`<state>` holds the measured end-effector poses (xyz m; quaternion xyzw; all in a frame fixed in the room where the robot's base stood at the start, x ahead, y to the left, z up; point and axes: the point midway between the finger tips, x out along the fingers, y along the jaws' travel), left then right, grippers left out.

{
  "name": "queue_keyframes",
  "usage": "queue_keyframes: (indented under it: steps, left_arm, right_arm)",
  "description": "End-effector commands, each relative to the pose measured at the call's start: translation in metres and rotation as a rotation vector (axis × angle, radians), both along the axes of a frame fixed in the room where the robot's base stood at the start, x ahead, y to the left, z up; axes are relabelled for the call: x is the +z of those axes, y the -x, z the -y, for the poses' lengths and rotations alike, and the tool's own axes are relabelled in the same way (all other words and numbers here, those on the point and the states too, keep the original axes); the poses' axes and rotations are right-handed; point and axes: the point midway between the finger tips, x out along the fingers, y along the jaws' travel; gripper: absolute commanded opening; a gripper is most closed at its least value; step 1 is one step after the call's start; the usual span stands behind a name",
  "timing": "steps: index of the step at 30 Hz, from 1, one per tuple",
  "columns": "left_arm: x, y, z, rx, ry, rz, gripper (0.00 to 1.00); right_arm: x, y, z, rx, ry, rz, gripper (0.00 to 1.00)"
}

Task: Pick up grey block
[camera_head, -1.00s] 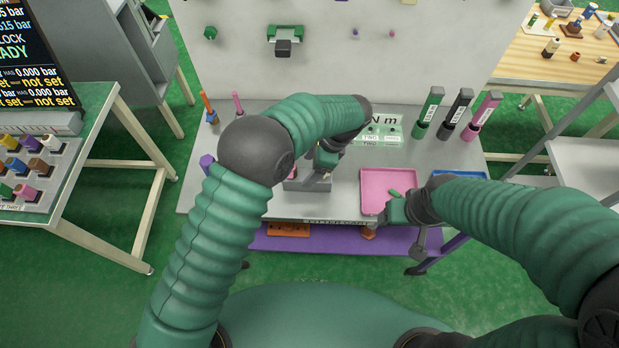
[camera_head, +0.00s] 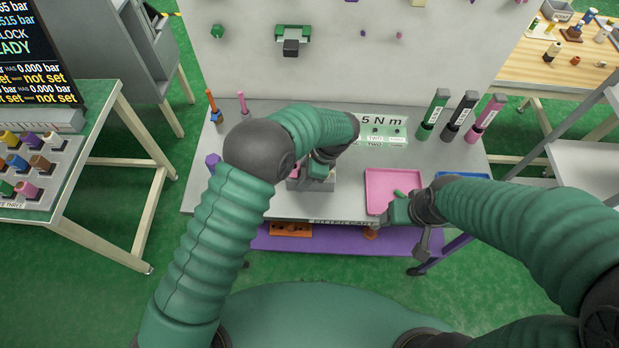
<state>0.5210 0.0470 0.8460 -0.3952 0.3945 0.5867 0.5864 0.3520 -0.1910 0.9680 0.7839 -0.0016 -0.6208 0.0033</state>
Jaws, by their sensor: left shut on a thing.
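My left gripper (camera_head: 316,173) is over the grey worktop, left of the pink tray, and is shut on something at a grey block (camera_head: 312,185). The arm and gripper hide most of this block, and its contact with the fingers is too small to make out. A small pink bit (camera_head: 294,173) shows beside the gripper. My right gripper (camera_head: 396,213) hangs at the front edge of the pink tray. Its fingertips are too small to judge.
The pink tray (camera_head: 380,179) and a blue tray (camera_head: 462,176) lie on the worktop (camera_head: 345,205). Green, black and pink-handled tools (camera_head: 459,116) stand at the back right. A green bracket (camera_head: 292,34) with a dark block is on the back panel. A purple shelf (camera_head: 335,241) lies below.

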Motion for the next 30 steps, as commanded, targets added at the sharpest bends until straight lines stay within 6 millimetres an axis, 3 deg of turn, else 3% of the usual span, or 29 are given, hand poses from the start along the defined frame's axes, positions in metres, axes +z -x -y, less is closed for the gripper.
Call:
queue_keyframes:
  steps: [1, 5, 14, 17, 24, 30]
  left_arm:
    - [-0.001, 0.0, 0.001, -0.001, 0.0, 0.0, 0.16]
    - [-0.001, 0.0, 0.002, -0.001, 0.0, 0.0, 0.0]
    - [0.003, 0.0, 0.0, -0.001, 0.002, 0.0, 0.0]
    - [0.019, -0.001, -0.001, 0.0, 0.003, 0.002, 0.0]
    - [0.077, 0.0, 0.001, -0.001, 0.002, 0.004, 0.0]
    - [0.099, 0.001, 0.0, -0.001, 0.001, -0.001, 0.0]
  right_arm:
    - [0.0, 0.0, 0.001, -0.002, 0.0, 0.0, 0.71]
    - [0.0, 0.0, 0.001, -0.002, -0.001, 0.0, 0.71]
    - [0.0, 0.0, 0.0, -0.002, 0.001, 0.0, 0.71]
    - [0.0, 0.0, -0.001, -0.001, 0.001, 0.0, 0.71]
    - [0.0, 0.001, 0.001, -0.002, 0.0, 0.0, 0.71]
    - [0.0, 0.0, 0.001, -0.002, 0.0, 0.0, 0.71]
